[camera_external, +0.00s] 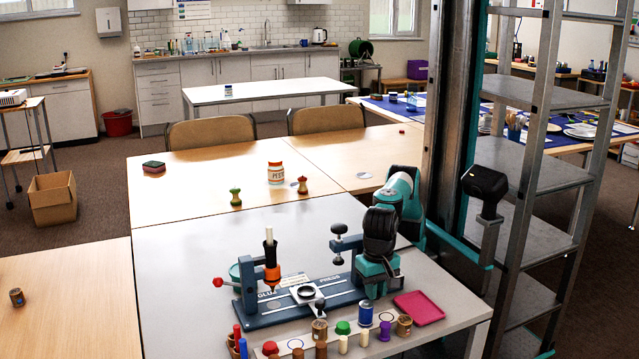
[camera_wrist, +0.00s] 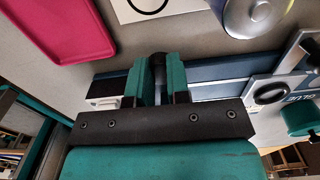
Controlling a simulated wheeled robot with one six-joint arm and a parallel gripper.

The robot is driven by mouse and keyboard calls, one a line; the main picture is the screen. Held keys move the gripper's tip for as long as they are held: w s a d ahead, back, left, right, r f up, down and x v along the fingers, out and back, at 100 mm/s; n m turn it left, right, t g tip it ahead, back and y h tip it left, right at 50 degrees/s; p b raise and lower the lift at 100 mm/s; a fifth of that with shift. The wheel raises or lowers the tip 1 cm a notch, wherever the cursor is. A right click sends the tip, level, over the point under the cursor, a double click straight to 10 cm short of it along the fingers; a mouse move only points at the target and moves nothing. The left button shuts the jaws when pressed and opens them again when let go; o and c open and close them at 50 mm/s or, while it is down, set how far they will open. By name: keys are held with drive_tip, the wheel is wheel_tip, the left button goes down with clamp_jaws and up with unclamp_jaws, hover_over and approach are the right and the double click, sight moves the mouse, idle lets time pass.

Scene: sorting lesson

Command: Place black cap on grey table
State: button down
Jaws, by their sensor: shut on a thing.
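The grey table (camera_external: 185,250) stands in the middle of the external view; its surface also shows in the wrist view (camera_wrist: 200,52). My gripper (camera_external: 374,291) is low over the right end of the blue glue press (camera_external: 265,317). In the wrist view my gripper (camera_wrist: 159,78) points down, its teal fingers shut on a small dark thing (camera_wrist: 158,60), which looks like the black cap. Most of it is hidden between the fingers, and it is hidden in the external view. I cannot tell whether it touches the press.
A pink tray (camera_external: 418,308) lies right of my gripper. A blue tin (camera_external: 365,314), several caps, pegs and corks line the front edge. The press has an orange nozzle (camera_external: 271,277) and black knobs (camera_external: 338,229). The table's left part is clear.

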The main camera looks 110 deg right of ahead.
wheel_tip(320, 180, down, 2)
drive_tip(key=shift+f+b, duration=0.1)
drive_tip(key=shift+b, duration=0.2)
drive_tip(key=c, duration=1.1)
unclamp_jaws()
wheel_tip(320, 180, up, 12)
drive_tip(key=p, duration=0.8)
